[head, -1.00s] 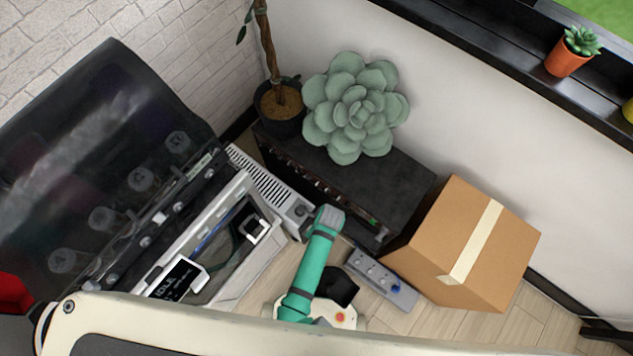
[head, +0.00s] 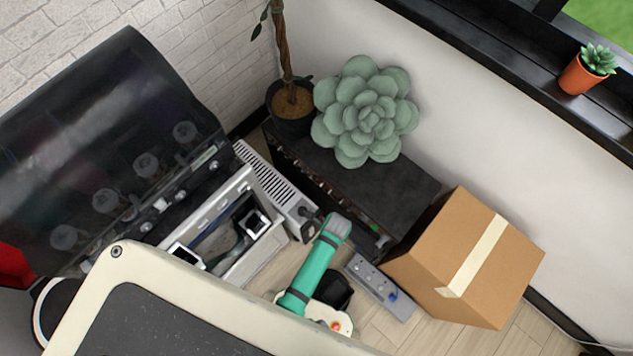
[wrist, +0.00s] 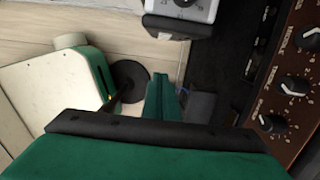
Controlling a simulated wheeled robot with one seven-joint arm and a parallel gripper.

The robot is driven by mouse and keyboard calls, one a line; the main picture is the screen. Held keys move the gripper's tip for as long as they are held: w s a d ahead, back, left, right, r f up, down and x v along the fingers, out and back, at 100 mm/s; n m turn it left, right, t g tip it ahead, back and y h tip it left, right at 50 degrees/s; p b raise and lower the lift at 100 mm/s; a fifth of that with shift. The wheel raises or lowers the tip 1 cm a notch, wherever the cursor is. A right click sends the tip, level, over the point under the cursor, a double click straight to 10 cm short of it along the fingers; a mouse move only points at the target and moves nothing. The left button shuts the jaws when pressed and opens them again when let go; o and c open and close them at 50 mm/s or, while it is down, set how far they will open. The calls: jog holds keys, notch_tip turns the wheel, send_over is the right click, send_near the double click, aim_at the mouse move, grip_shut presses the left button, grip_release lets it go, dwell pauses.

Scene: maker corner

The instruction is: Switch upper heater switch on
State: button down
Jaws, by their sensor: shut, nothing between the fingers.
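The heater appears to be the white vented unit (head: 270,185) on the floor beside the black cabinet in the head view. In the wrist view, its white end with a dial (wrist: 182,8) shows at the top edge, cut off by the frame. I cannot make out an upper switch or its position. My gripper (wrist: 163,98) is green, shut and empty in the wrist view. It lies below the heater's end in the picture, with a visible gap. In the head view, a teal arm-like part with a grey tip reaches near the heater's dial end; I cannot tell the fingers there.
A brown panel with several knobs (wrist: 290,80) stands close on the right in the wrist view. A cardboard box (head: 460,262) and a grey power strip (head: 378,282) are at right. A large succulent (head: 366,112) tops the black cabinet (head: 395,190). A lidded machine (head: 100,150) stands left.

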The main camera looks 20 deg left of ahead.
aim_at(312, 229)
jog(key=w+a+f, duration=0.1)
jog(key=a+f, duration=0.4)
jog(key=f, duration=0.5)
jog(key=shift+w+f, duration=0.15)
jog(key=shift+w, duration=0.25)
jog(key=shift+w, duration=0.1)
